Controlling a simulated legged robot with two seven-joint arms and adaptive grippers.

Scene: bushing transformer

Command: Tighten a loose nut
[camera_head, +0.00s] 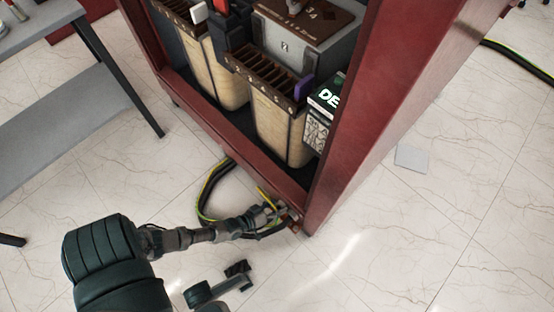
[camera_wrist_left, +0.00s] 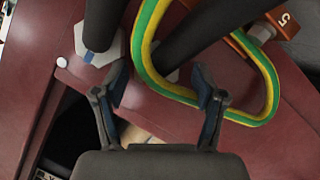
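In the left wrist view, a pale six-sided nut (camera_wrist_left: 97,47) with a blue mark sits around a dark cable on the red metal face. It is left of my left gripper's (camera_wrist_left: 160,85) left fingertip. The two fingers are apart, with a yellow-green striped wire (camera_wrist_left: 150,45) and a second dark cable (camera_wrist_left: 205,35) passing beyond and between them. Something pale at that cable's base is mostly hidden, so I cannot tell if it is another nut. In the head view, my left gripper (camera_head: 268,214) is at the cabinet's bottom corner. The nut is too small to make out there.
The red cabinet (camera_head: 375,125) holds transformer coils (camera_head: 280,125). A cable loop (camera_head: 205,195) lies on the floor by its base. An orange block (camera_wrist_left: 257,45) marked 5 is beside the wire. A table (camera_head: 45,115) stands at left.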

